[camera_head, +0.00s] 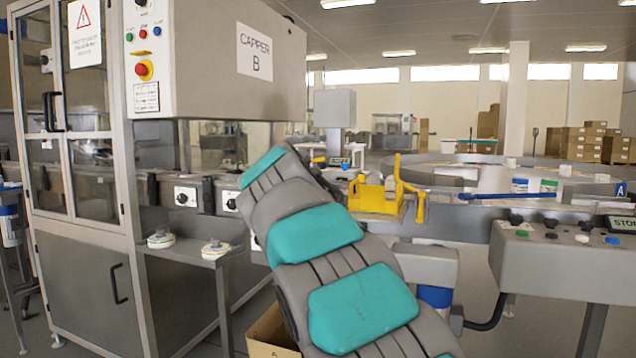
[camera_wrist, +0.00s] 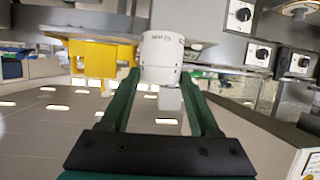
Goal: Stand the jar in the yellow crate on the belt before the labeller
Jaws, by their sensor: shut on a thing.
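In the wrist view, my gripper (camera_wrist: 158,78) has its two green fingers closed around a white jar (camera_wrist: 162,50) with small dark print. The picture is upside down there, with the ceiling lights at the bottom. In the head view my grey and teal arm hides the gripper and the jar. A yellow crate-like holder (camera_head: 374,197) with upright yellow posts stands right of my arm in the head view. It also shows left of the jar in the wrist view (camera_wrist: 92,56). I cannot see its inside. I cannot tell which machine is the labeller.
The capper box (camera_head: 240,55) overhangs the left. A small side table (camera_head: 196,250) holds two white round parts. A conveyor rail (camera_head: 480,207) runs right of the yellow holder, with a blue and white jar (camera_head: 519,186) behind it. A button panel (camera_head: 560,250) stands front right.

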